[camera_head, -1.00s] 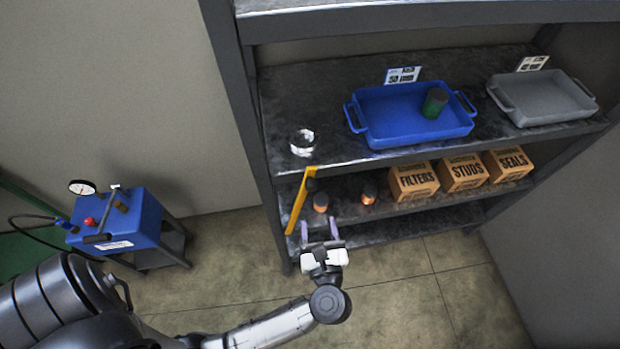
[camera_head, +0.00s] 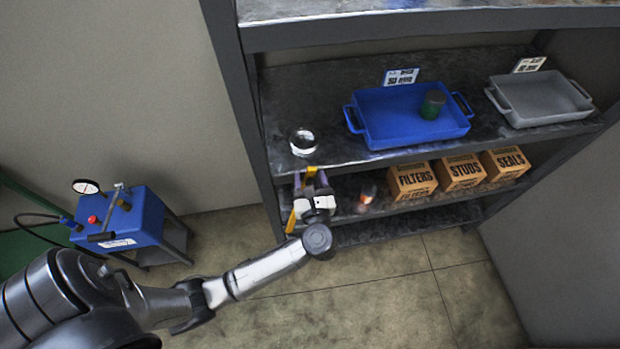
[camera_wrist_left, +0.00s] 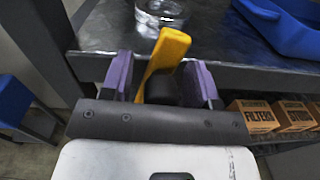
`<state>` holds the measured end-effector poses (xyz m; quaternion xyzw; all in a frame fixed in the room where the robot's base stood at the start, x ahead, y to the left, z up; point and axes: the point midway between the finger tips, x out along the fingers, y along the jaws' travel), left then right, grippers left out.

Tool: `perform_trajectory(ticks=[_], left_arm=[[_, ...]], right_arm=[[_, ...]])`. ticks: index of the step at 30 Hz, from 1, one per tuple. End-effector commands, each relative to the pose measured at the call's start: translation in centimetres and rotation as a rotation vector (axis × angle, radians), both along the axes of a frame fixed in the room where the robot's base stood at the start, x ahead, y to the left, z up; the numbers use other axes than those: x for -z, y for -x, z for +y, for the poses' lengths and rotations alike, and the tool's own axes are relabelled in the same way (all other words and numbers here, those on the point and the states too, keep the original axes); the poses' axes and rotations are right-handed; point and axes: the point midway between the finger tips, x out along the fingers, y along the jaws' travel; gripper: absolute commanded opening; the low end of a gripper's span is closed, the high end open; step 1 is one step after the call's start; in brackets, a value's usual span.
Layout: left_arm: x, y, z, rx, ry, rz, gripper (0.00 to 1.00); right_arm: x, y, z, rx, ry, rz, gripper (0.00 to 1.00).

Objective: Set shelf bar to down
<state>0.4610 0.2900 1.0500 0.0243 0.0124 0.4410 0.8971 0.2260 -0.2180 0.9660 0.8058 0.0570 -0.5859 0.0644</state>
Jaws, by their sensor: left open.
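The yellow shelf bar (camera_wrist_left: 163,58) stands at the left front of the shelf unit. In the wrist view its upper end slants up to the right between my two purple fingers. In the wrist view the open fingers (camera_wrist_left: 160,78) appear apart from the bar; contact cannot be told. A dark part sits behind the bar between the fingers.
A glass dish (camera_head: 303,142) stands on the shelf just above. A blue tray (camera_head: 385,134) holds a green cylinder (camera_head: 432,104); a grey tray (camera_head: 545,113) is to its right. Labelled boxes (camera_head: 462,172) and an orange-dark item (camera_head: 366,196) are below. A blue pump (camera_head: 130,218) stands left.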

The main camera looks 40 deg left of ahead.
Motion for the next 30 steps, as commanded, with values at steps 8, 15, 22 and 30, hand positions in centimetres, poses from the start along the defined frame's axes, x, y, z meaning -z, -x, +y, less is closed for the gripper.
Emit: perform_trajectory(ticks=[8, 15, 22, 30], left_arm=[[0.01, -0.02, 0.03, 0.000, 0.000, 0.000, 0.53], [0.02, -0.01, 0.01, 0.000, -0.001, 0.001, 0.30], [0.01, -0.01, -0.01, 0.000, 0.000, 0.000, 0.08], [0.03, -0.03, -0.02, 0.000, 0.001, -0.001, 0.00]], right_arm=[[0.00, 0.01, 0.16, 0.004, -0.005, 0.001, 0.55], [0.01, 0.01, 0.23, 0.006, -0.008, 0.000, 0.55], [0.01, 0.02, 0.22, 0.005, -0.008, 0.001, 0.55], [0.05, 0.02, 0.04, 0.002, -0.001, 0.001, 0.55]])
